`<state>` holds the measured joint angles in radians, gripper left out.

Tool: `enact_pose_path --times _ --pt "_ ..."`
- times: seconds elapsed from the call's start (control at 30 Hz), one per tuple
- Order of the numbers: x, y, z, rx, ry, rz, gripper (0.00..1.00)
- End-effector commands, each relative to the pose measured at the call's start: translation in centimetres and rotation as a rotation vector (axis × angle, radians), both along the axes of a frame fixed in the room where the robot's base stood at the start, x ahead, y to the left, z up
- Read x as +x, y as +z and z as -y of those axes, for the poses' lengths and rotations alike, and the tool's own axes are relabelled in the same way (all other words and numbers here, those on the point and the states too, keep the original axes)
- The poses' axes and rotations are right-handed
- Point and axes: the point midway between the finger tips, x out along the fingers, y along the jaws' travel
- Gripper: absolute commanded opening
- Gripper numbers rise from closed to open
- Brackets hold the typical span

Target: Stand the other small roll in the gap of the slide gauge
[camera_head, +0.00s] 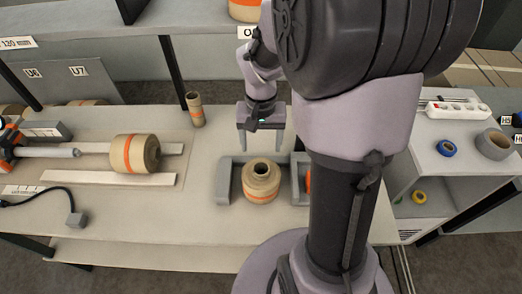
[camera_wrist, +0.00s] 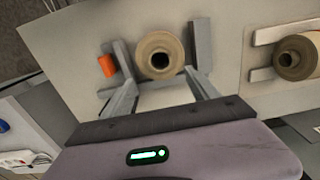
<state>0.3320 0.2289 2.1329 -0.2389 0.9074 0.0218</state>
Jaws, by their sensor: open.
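A kraft roll with an orange band (camera_head: 262,184) stands upright in the gap of the grey slide gauge (camera_head: 224,183). In the wrist view the roll (camera_wrist: 150,43) shows from above with its dark core, between the gauge's two jaws (camera_wrist: 201,45). My gripper (camera_head: 260,150) is open and empty, behind the roll in the head view. Its fingers (camera_wrist: 162,82) are spread below the roll in the wrist view, apart from it. A narrow banded roll (camera_head: 196,110) stands upright at the bench's back. A wider banded roll (camera_head: 127,154) lies on its side at the left.
Pale rails (camera_head: 108,179) and an orange-ended tool (camera_head: 48,152) occupy the left bench. An orange part (camera_wrist: 106,66) sits beside one gauge jaw. A side table at right holds tape rolls (camera_head: 493,144) and a power strip (camera_head: 458,110). Bench between narrow roll and gauge is clear.

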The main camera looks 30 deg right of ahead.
Motion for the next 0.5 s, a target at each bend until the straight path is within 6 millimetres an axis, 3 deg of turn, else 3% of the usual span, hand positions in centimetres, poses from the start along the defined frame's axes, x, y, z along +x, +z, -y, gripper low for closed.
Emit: enact_pose_path --times 0.07,0.17,0.3,0.4,0.5 --pt "-0.1 1.2 -0.4 -0.001 0.003 0.012 0.69" --pt "-0.9 4.8 -3.1 -0.001 0.032 0.096 0.69" --pt "-4.9 11.0 -9.4 0.030 0.105 0.292 0.69" --pt "-8.1 13.4 -12.8 0.066 0.156 0.413 0.69" --pt "-10.4 14.4 -14.8 0.100 0.191 0.492 0.69"
